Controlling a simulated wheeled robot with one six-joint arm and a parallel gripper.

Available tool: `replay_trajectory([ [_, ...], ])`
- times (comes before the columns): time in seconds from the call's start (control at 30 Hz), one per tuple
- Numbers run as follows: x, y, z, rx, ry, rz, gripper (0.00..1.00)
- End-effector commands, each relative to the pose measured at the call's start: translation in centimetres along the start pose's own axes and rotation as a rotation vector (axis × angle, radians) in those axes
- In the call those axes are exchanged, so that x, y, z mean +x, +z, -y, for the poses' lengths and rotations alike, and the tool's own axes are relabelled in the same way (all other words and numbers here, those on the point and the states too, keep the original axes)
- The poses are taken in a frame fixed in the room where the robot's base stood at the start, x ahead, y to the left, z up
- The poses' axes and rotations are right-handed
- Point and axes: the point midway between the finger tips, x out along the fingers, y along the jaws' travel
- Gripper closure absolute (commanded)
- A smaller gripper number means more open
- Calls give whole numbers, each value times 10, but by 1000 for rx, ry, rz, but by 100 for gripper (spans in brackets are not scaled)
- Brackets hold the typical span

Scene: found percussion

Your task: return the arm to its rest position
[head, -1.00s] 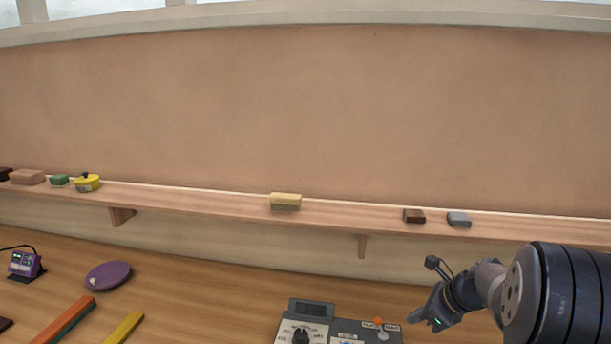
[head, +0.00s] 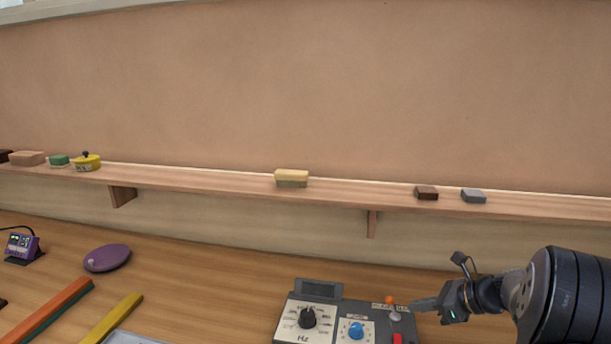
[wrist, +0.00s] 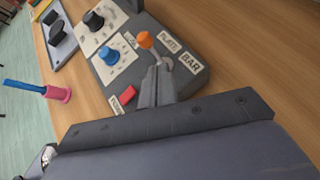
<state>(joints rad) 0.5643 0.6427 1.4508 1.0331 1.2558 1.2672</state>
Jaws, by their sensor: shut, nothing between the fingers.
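My gripper (head: 424,304) is shut and empty at the right of the head view, beside the right end of the grey control box (head: 340,318). In the wrist view my gripper (wrist: 158,78) shows its closed fingers over the control box (wrist: 185,70), close to the orange-tipped lever (wrist: 146,41). I cannot tell whether the fingers touch the box. The box carries a black knob (head: 308,317), a blue knob (head: 356,330) and a red button (wrist: 128,92).
A shelf (head: 230,185) along the wall holds several small blocks and a yellow pot (head: 87,162). On the bench at left are a purple disc (head: 107,258), a purple device (head: 22,247) and coloured bars (head: 110,320). A pink holder (wrist: 60,93) shows in the wrist view.

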Motion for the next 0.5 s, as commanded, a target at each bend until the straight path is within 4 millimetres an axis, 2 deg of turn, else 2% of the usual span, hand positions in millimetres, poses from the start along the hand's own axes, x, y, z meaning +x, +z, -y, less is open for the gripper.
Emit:
replay_trajectory([
  [0.1,1,-7,3,8,10,42,100],
  [0.5,-1,-7,4,20,27,94,100],
])
